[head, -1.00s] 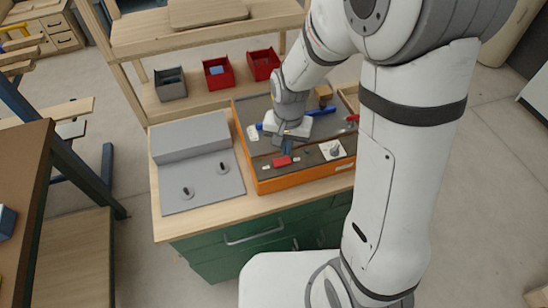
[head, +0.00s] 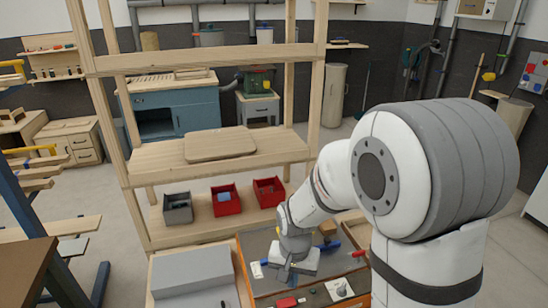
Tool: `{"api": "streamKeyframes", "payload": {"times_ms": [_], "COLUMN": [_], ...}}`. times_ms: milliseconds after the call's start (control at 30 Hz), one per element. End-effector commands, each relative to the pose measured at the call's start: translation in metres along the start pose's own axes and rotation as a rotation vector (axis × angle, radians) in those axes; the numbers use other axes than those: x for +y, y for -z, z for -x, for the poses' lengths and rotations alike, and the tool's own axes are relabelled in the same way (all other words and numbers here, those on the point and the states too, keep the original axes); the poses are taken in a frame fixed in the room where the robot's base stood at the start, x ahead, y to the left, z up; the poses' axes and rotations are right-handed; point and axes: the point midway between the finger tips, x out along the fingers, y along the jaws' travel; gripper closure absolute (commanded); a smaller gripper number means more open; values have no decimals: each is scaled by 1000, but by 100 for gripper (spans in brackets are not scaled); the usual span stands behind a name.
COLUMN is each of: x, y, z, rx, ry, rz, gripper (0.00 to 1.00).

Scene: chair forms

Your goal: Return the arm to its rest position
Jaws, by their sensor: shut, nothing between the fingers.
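My arm rises from the bottom right of the head view and bends down toward the workbench. My gripper (head: 289,279) is at its end, low over the orange-edged tray (head: 253,290). It is shut and no object shows in it. Its fingertips are small and partly hard to make out against the dark tray floor. A red block (head: 287,302) and a white square piece with a grey knob (head: 339,288) lie in the tray near the gripper. A blue-handled tool (head: 328,245) lies behind it.
A wooden rack with a shelf (head: 228,158) stands behind the tray. A grey bin (head: 178,208) and two red bins, one left (head: 225,199) and one right (head: 269,192), sit on its lower level. A grey stepped block (head: 190,272) is left of the tray.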

Motion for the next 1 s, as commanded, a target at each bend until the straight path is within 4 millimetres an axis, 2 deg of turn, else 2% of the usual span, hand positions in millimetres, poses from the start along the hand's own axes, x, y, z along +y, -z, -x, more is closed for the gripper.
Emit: {"api": "streamKeyframes", "payload": {"times_ms": [133,233,400,533,633,800,1000], "x": [16,34,69,93,108,123,128], "y": [-3,-11,-34,-56,-73,-93,-100], "z": [29,59,105,133,147,160,163], "rx": [37,77,152,210,247,287,298], "ry": [18,33,47,49,45,36,31], "rz": [23,54,116,162,194,232,246], "gripper": [100,100,100,100,100,100,100]}}
